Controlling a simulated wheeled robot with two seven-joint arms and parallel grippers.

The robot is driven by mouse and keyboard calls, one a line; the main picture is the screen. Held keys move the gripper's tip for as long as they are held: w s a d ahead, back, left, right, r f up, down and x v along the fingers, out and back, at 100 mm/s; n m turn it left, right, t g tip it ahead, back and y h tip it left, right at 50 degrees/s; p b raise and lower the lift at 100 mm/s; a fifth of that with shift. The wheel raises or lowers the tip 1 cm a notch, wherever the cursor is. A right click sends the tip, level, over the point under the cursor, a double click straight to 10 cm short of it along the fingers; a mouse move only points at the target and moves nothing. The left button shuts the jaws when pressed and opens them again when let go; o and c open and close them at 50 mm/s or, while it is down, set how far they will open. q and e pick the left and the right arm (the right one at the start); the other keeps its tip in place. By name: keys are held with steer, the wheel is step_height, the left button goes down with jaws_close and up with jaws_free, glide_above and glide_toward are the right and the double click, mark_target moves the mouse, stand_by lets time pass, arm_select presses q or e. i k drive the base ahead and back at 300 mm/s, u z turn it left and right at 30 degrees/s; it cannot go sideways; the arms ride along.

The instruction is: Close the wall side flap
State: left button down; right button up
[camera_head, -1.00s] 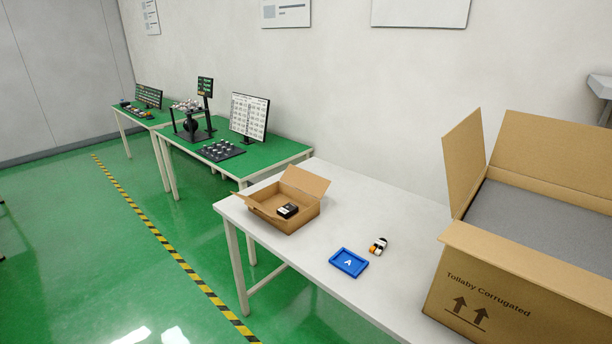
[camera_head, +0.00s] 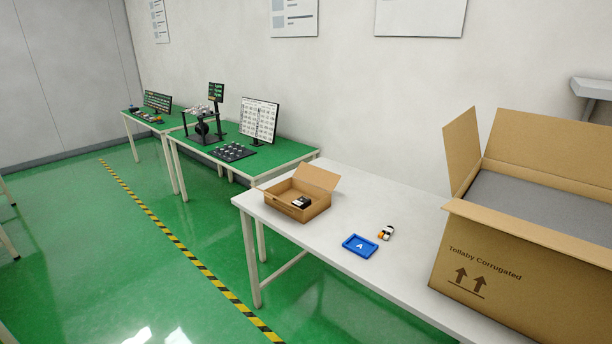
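A small open cardboard box (camera_head: 299,209) stands near the left end of the white table. Its wall side flap (camera_head: 316,177) stands up and leans outward at the back right. A black item (camera_head: 301,202) with a pale label lies inside. A large cardboard box (camera_head: 520,285) marked "Tollaby Corrugated" stands at the right, with its far flap (camera_head: 560,150) and left flap (camera_head: 461,150) raised and a grey surface inside. Which box the task means cannot be told from the picture. Neither of my grippers shows.
The white table (camera_head: 370,200) stands along the wall. A blue tray (camera_head: 360,246) marked "A" and a small orange, white and black item (camera_head: 386,232) lie between the boxes. A green table (camera_head: 285,152) stands beyond.

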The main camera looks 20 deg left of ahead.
mark_target(319, 177)
steer(key=u, duration=1.55)
steer(key=i, duration=3.45)
steer(key=z, duration=2.45)
